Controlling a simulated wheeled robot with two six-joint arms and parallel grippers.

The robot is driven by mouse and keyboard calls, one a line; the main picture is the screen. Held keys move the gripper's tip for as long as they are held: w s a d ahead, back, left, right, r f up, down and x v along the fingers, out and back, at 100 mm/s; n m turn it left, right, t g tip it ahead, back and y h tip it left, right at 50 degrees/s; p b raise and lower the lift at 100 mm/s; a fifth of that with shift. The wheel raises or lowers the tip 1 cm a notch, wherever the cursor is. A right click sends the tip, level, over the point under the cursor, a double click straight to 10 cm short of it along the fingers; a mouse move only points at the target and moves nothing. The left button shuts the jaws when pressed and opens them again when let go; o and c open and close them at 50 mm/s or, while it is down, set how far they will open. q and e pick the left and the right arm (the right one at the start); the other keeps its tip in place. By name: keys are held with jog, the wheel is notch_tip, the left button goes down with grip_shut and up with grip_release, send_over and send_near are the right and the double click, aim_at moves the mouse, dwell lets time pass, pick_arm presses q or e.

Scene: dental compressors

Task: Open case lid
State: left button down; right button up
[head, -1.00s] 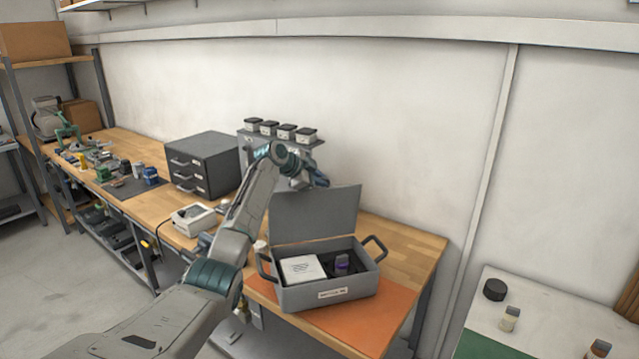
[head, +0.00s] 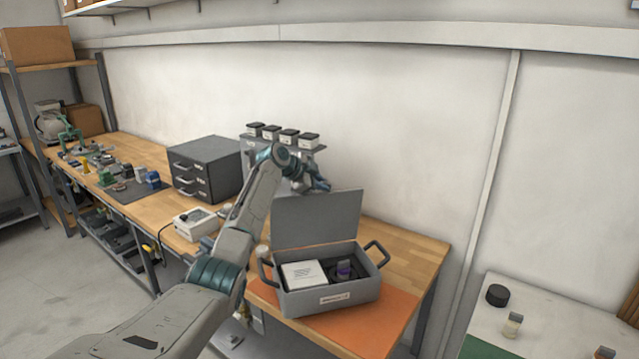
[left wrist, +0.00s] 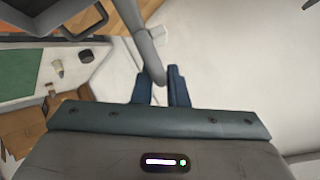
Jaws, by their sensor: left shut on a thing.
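The grey case (head: 333,300) stands on an orange mat at the near right end of the bench. Its lid (head: 316,219) stands up, hinged at the back, so the inside is open to view. A white box (head: 303,273) and a small dark item with a purple band (head: 344,269) lie inside. My left gripper (head: 318,186) is at the lid's upper edge, its fingertips partly hidden. In the left wrist view, its fingers (left wrist: 159,88) close around a grey bar (left wrist: 149,58) that appears to belong to the lid. My right gripper is out of view.
A dark drawer unit (head: 207,166) and a rack with several white, black-capped jars (head: 289,137) stand behind my left arm. A white device (head: 196,223) sits left of it. Bare bench (head: 410,250) lies right of the case. A separate white table (head: 545,325) is at the right.

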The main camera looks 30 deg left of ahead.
pick_arm(q)
jog(key=shift+d+f, duration=0.1)
jog(key=shift+f, duration=0.45)
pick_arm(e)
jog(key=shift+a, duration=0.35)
pick_arm(q)
jog(key=c, duration=1.5)
grip_release()
